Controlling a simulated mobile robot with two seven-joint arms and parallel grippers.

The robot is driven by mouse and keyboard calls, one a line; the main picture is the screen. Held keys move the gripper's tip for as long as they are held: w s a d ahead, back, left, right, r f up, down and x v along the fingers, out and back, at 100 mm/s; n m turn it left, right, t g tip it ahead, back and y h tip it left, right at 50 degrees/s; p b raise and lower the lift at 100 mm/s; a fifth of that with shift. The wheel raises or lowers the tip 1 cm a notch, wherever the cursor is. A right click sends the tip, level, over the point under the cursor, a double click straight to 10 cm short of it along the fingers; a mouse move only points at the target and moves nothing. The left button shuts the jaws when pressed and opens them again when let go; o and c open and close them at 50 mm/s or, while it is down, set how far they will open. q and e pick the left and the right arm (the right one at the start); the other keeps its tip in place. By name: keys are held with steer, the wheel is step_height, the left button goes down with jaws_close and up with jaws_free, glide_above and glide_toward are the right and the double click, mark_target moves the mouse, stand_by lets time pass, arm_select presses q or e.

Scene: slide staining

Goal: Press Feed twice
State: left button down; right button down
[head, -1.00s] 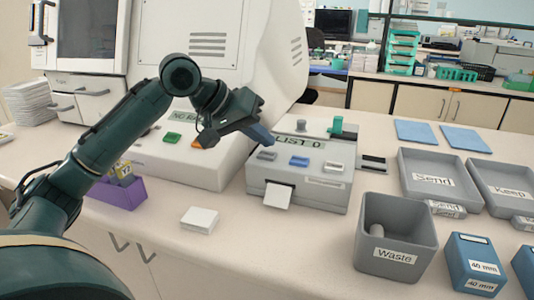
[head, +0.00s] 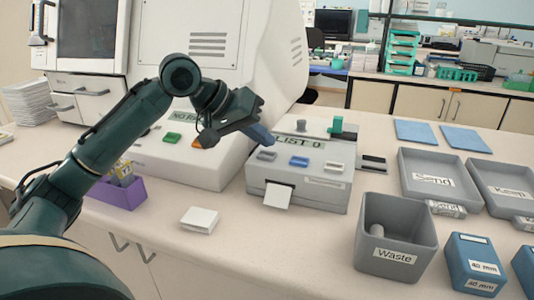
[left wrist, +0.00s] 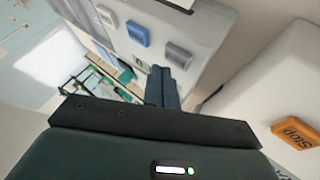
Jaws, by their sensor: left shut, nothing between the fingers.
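The grey label printer (head: 258,184) stands right of the large white machine, with a display strip (head: 297,141) reading "LIST 0". On its top are a grey button (head: 266,155), a blue button (head: 299,161) and a pale button (head: 333,167). I cannot read which is Feed. White paper (head: 277,196) hangs from its front slot. My left gripper (head: 262,136) is shut and empty, its fingertips just above and behind the grey button. In the left wrist view the fingers (left wrist: 163,86) point toward the grey button (left wrist: 178,54), near the blue button (left wrist: 137,33); contact cannot be told. My right gripper is not seen.
The white machine has a green button (head: 172,138) and an orange Stop button (left wrist: 295,132). A white block (head: 199,220) and a purple rack (head: 117,196) lie in front. A Waste bin (head: 396,240) and grey trays (head: 436,178) stand to the right.

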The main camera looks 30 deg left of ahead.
mark_target(261, 155)
arm_select(q)
steer(key=shift+f, duration=0.1)
steer(key=shift+f, duration=0.35)
steer(key=shift+f, duration=0.35)
stand_by(0.6)
stand_by(0.4)
steer(key=shift+r+p, duration=0.8)
steer(key=shift+p, duration=0.25)
step_height(261, 155, up, 5)
steer(key=p, duration=0.6)
stand_by(0.4)
